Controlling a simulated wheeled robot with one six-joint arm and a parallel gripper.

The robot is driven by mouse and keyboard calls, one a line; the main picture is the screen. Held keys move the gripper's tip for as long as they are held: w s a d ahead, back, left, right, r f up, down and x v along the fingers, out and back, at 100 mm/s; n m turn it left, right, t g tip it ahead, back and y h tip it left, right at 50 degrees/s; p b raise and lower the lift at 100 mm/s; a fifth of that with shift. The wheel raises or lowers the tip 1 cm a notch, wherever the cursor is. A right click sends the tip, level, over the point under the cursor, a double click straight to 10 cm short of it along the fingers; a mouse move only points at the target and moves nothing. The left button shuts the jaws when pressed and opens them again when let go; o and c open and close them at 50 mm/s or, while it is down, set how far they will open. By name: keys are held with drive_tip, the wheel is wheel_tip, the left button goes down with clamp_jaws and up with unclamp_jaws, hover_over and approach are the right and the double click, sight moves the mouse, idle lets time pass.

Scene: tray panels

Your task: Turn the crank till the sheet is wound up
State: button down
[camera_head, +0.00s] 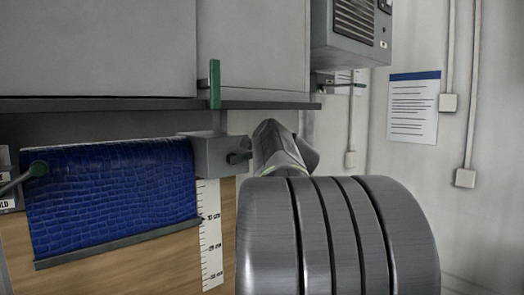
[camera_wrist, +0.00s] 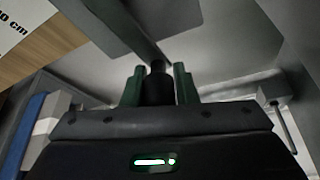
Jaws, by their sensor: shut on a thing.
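The blue sheet (camera_head: 115,195), with a scaly pattern, hangs below a grey shelf edge. A grey bar (camera_head: 120,243) runs along its lower edge, and the bar's right end is near the top mark of the white scale (camera_head: 210,235). A grey housing (camera_head: 208,158) sits at the sheet's upper right. In the wrist view, my gripper (camera_wrist: 158,72) is shut on the dark crank handle (camera_wrist: 157,85), one finger on each side. The grey crank arm (camera_wrist: 130,30) runs up and left from it. In the head view my own arm hides the gripper and most of the crank.
A green upright post (camera_head: 215,85) stands at the shelf edge (camera_head: 90,104) above the housing. A grey box (camera_head: 350,35) hangs at the upper right. A notice (camera_head: 413,108) and conduits are on the right wall.

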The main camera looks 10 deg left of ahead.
idle(0.3)
drive_tip(key=c, duration=1.2)
unclamp_jaws()
drive_tip(key=shift+o, duration=0.2)
drive_tip(key=b+v, duration=0.3)
drive_tip(key=v, duration=1.1)
drive_tip(key=shift+w, duration=0.15)
drive_tip(key=p+x, duration=0.3)
drive_tip(key=x, duration=1.1)
drive_tip(key=shift+s, duration=0.2)
